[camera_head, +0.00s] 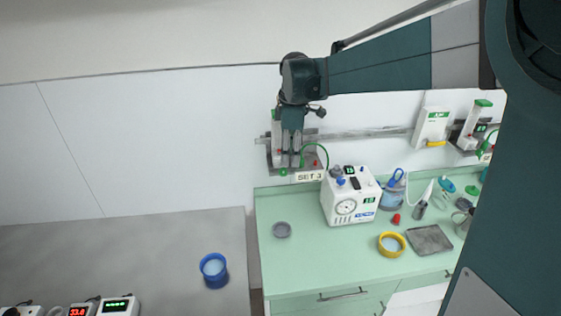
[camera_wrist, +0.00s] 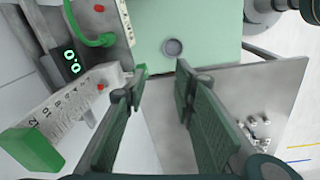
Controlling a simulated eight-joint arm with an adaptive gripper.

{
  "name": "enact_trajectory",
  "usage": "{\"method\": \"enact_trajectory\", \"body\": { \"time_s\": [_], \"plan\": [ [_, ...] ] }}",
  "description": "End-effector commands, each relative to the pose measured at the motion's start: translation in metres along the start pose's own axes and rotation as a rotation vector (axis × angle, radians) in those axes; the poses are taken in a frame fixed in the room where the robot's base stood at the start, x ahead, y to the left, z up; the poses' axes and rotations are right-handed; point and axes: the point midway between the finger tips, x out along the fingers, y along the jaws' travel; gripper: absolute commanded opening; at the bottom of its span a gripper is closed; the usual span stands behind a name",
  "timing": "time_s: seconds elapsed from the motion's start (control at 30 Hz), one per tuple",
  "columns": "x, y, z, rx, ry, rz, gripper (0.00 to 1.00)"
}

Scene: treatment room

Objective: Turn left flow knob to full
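The left flow unit (camera_head: 273,158) hangs on the wall rail, largely hidden behind my gripper (camera_head: 291,150) in the head view. In the wrist view its white scale tube (camera_wrist: 62,112) has a green cap (camera_wrist: 32,150) at the near end. A small green part, apparently the flow knob (camera_wrist: 141,71), shows at the far end, beside the left fingertip and partly hidden by it. I cannot tell whether they touch. The unit's display (camera_wrist: 71,62) reads 0.0. My gripper (camera_wrist: 161,75) is open, with nothing seen between its fingers.
A green hose (camera_wrist: 95,40) loops beside the unit. A SET 3 label (camera_head: 309,176) sits below. A second flow unit (camera_head: 474,128) is at the right.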

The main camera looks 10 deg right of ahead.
Motion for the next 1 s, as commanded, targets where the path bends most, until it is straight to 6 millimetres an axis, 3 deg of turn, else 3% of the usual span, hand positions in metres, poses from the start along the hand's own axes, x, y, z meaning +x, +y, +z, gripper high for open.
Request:
{"method": "enact_trajectory", "body": {
  "time_s": [0.2,0.4,1.0],
  "plan": [
    [0.012,0.029,-0.017,-0.123,-0.012,-0.047,0.27],
    [0.021,0.043,-0.026,-0.197,-0.016,-0.076,0.27],
    [0.027,0.047,-0.028,-0.221,-0.017,-0.086,0.27]
  ]
}}
